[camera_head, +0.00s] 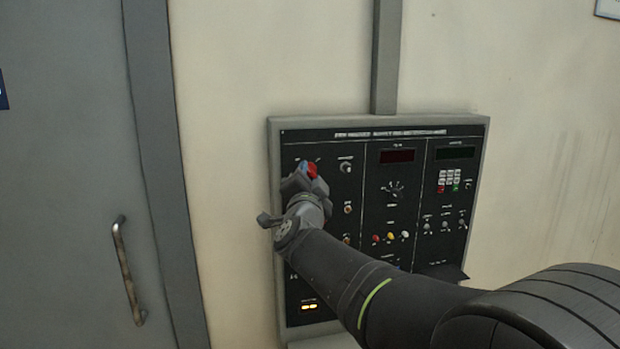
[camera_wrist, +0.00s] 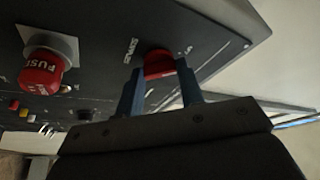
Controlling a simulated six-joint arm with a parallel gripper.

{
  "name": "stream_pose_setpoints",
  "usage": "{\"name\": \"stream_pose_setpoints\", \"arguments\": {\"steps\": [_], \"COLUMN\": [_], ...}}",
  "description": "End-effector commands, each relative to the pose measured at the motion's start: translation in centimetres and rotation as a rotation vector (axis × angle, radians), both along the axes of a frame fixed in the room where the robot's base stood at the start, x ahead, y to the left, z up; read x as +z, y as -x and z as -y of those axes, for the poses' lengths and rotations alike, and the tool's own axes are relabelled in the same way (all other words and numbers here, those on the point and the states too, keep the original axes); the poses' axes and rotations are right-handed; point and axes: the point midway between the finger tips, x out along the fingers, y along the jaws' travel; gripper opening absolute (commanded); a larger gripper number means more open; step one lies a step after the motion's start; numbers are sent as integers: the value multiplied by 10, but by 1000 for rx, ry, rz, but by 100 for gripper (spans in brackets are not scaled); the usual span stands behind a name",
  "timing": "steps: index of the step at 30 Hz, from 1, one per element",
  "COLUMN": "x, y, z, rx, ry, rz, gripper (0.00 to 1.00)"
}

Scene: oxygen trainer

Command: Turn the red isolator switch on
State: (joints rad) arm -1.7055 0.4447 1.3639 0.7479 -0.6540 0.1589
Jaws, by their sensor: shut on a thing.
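The red isolator switch (camera_head: 311,170) is at the upper left of the black control panel (camera_head: 352,160). My gripper (camera_head: 304,183) is at the switch and hides part of it in the head view. In the wrist view, the red switch knob (camera_wrist: 158,65) sits between the two blue-grey fingers of my gripper (camera_wrist: 162,85). The fingers are shut on the knob. The printed marks around it are too small and blurred to read, so I cannot tell its setting.
A red push button (camera_wrist: 42,72) on a grey plate is near the knob in the wrist view. The panel also carries a dark red display (camera_head: 397,156), a keypad (camera_head: 450,177) and several small knobs. A grey door with a metal handle (camera_head: 128,270) is at the left.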

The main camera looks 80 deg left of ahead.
Motion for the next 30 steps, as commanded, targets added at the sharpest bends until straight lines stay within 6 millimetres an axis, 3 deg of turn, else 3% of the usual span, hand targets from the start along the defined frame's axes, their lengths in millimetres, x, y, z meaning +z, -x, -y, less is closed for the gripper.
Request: {"name": "stream_pose_setpoints", "arguments": {"steps": [30], "x": [8], "y": [3], "z": [0], "rx": [1], "ry": [1], "rz": [-919], "gripper": [12]}}
